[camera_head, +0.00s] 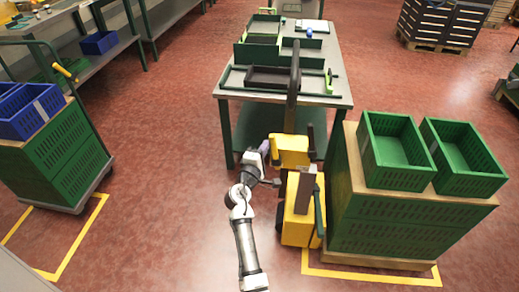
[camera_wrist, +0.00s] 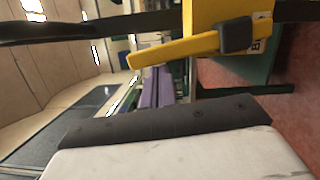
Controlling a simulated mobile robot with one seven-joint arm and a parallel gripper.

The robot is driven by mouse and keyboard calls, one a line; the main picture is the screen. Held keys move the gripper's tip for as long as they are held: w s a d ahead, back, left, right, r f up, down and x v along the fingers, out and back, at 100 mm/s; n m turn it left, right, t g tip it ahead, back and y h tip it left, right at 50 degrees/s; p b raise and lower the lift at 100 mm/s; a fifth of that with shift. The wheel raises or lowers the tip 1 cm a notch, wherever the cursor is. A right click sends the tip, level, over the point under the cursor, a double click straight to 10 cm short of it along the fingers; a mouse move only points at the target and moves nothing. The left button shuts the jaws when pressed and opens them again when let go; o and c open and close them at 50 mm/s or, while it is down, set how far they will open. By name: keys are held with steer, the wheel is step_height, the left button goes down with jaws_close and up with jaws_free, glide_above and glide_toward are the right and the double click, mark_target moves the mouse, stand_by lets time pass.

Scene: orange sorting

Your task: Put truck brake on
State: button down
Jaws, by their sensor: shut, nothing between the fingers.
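The truck is a yellow vehicle (camera_head: 300,205) with a dark upright mast, standing between the work table and the green crate stack. In the wrist view a yellow lever (camera_wrist: 180,48) slants across the front of the truck's yellow body (camera_wrist: 221,12). A dark block (camera_wrist: 236,36) sits on the lever, beside a partly hidden label. I take this lever to be the brake, but its setting cannot be told. My gripper (camera_head: 272,182) is shut and empty, small in the head view at the truck's left side. Contact with the lever cannot be made out.
Green crates (camera_head: 395,150) on a wooden-topped stack stand close on the truck's right. A table (camera_head: 228,93) with green trays stands behind it. A cart with blue crates (camera_head: 32,112) is at the left. Red floor (camera_head: 150,185) is clear left of my arm.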

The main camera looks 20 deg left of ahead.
mark_target(276, 147)
steer(key=d+m, duration=0.2)
steer(key=m, duration=0.1)
steer(key=w+d+r+m+g+p, duration=0.1)
steer(key=shift+d+r, duration=0.1)
steer(key=shift+d, duration=0.2)
steer(key=shift+w+d+f+m+g+p, duration=0.15)
steer(key=shift+d+m+g, duration=0.1)
steer(key=shift+d+m, duration=0.5)
steer(key=shift+w+d+f+m+g+p, duration=0.2)
steer(key=shift+d+m, duration=0.3)
steer(key=shift+m, duration=0.45)
steer(key=shift+r, duration=0.1)
